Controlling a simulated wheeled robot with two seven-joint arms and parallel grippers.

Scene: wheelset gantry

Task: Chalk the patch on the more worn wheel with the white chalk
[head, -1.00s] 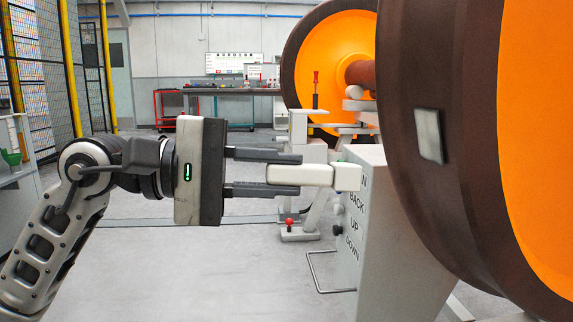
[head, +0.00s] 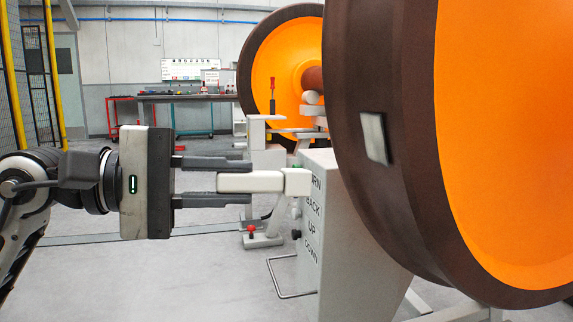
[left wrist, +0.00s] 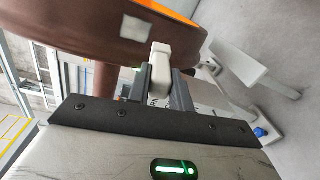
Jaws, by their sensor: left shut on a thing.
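My left gripper (head: 250,182) is shut on a white chalk (head: 268,182), a pale block-shaped stick whose end points right. The near wheel (head: 352,60) is large, with a brown rim and an orange face. A pale grey square patch (head: 375,138) is on its brown tread, right of and above the chalk tip; a gap shows between them. In the left wrist view the chalk (left wrist: 160,58) stands up between the fingers, with the patch (left wrist: 136,27) above and left of it. The far wheel (head: 285,70) is behind. I cannot tell which wheel is more worn. My right gripper is not in view.
A grey control stand (head: 340,240) lettered BACK, UP and DOWN is below the near wheel, close under the chalk. A workbench (head: 190,98) and a red cart (head: 124,115) stand at the back. The floor at lower left is clear.

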